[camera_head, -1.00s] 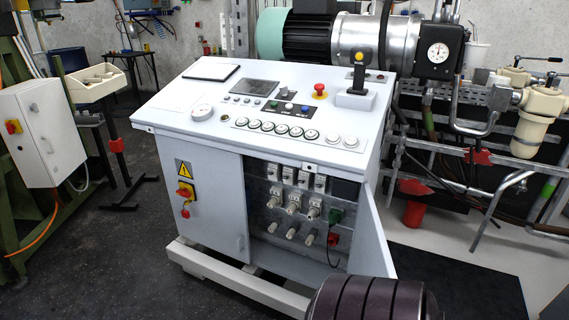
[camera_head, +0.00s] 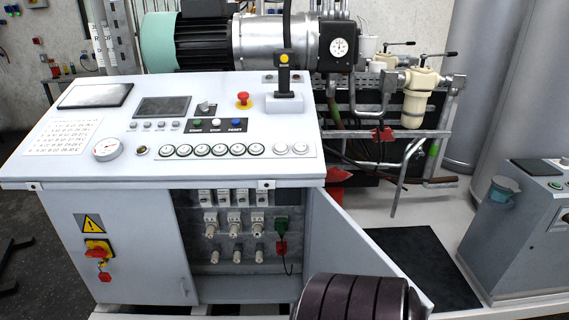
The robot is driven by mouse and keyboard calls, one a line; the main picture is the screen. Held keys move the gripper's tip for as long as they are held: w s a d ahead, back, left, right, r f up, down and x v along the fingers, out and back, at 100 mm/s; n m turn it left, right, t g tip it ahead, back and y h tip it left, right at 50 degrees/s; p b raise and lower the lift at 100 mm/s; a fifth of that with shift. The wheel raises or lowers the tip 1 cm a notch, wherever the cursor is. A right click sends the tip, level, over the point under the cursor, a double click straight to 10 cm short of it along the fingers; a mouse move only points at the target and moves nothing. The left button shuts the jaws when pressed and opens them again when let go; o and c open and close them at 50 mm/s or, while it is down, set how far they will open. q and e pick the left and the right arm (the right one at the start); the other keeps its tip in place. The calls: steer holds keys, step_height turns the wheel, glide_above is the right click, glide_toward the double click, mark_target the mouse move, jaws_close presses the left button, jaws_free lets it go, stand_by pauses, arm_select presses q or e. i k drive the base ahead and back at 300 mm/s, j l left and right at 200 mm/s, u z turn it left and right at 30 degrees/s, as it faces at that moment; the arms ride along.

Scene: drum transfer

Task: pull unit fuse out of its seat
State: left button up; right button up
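The control cabinet (camera_head: 130,235) stands ahead with its right door (camera_head: 360,240) swung open. Inside is a grey panel with several pale fuse-like parts. An upper row of white blocks (camera_head: 234,197) sits above a middle row of white and grey plug-shaped parts (camera_head: 237,226) and a lower row of smaller ones (camera_head: 237,256). All appear seated in the panel. I cannot tell which one is the unit fuse; no labels are legible. A green plug (camera_head: 281,227) and a red part (camera_head: 281,248) with a black cable sit at the right. Neither of my grippers is in view.
The open door's edge reaches towards the front right. A dark mat (camera_head: 425,265) lies right of it. A grey console (camera_head: 520,230) stands further right.

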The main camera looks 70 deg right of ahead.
mark_target(257, 229)
steer(key=i+l+z, duration=0.15)
steer(key=z, duration=0.35)
steer(key=i+z, duration=0.65)
steer(key=z, duration=0.3)
steer(key=i+j+z, duration=0.15)
steer(key=z, duration=0.3)
steer(key=i+j+z, duration=0.25)
steer(key=z, duration=0.25)
steer(key=i+j+z, duration=0.45)
steer(key=i+l, duration=0.05)
steer(key=l, duration=0.05)
